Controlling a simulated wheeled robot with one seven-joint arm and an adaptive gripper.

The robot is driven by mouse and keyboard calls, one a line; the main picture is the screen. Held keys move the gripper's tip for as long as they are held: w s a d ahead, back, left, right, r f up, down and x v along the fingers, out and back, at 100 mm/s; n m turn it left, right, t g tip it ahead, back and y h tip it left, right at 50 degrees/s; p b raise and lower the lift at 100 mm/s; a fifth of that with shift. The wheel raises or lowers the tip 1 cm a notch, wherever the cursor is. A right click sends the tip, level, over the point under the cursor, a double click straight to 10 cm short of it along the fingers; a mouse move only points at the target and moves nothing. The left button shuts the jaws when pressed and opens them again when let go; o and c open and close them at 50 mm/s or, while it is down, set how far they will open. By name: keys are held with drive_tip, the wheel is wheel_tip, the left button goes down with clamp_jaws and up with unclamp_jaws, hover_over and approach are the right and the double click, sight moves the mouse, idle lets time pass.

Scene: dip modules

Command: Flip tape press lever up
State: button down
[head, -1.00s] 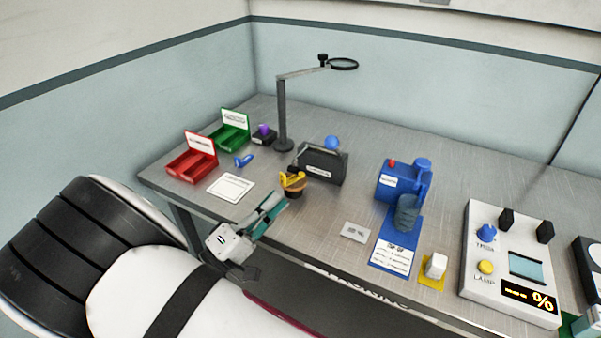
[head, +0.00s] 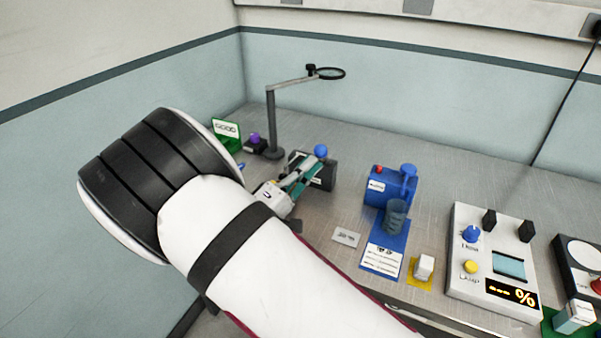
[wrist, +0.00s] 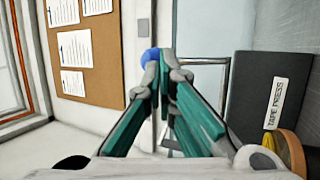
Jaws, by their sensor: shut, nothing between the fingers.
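The tape press is a dark box (head: 327,176) on the bench; its side with a "TAPE PRESS" label shows at the right of the wrist view (wrist: 255,105). Its lever ends in a blue ball knob (head: 320,151), also seen in the wrist view (wrist: 147,57) just left of the fingertips, partly covered by them. My gripper (head: 316,163) has teal fingers and is shut and empty. In the wrist view its tips (wrist: 167,62) are together, close beside the knob; I cannot tell whether they touch it. The lever's shaft is mostly hidden behind the fingers.
A yellow-orange tape roll (wrist: 290,150) sits near the press. A magnifier stand (head: 272,125) rises behind it. To the right are a blue machine (head: 378,186) and a control panel (head: 490,285). My arm hides the bench's left part, with a green bin (head: 226,133) beyond.

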drive_tip(key=shift+r, duration=0.1)
idle(0.3)
drive_tip(key=shift+w+r+y+p, duration=0.15)
drive_tip(key=shift+r+y+p, duration=0.15)
drive_tip(key=shift+y, duration=0.1)
drive_tip(key=shift+d+r+g, duration=0.1)
drive_tip(key=shift+g, duration=0.2)
drive_tip(key=shift+w+d+r+n+g+y+p, duration=0.2)
drive_tip(key=shift+w+r+n+g+y+p, duration=0.35)
drive_tip(key=shift+r+p, duration=0.3)
drive_tip(key=w+d+r+n+g+y+b, duration=0.1)
drive_tip(key=w+d+g+y, duration=0.1)
drive_tip(key=w+g, duration=0.3)
drive_tip(key=w+d+r+n+g+y+b, duration=0.1)
drive_tip(key=w+g+y, duration=0.3)
drive_tip(key=w, duration=0.4)
drive_tip(key=shift+d+r+n+g+y, duration=0.35)
drive_tip(key=shift+d+n+g, duration=0.2)
drive_tip(key=shift+d+g, duration=0.3)
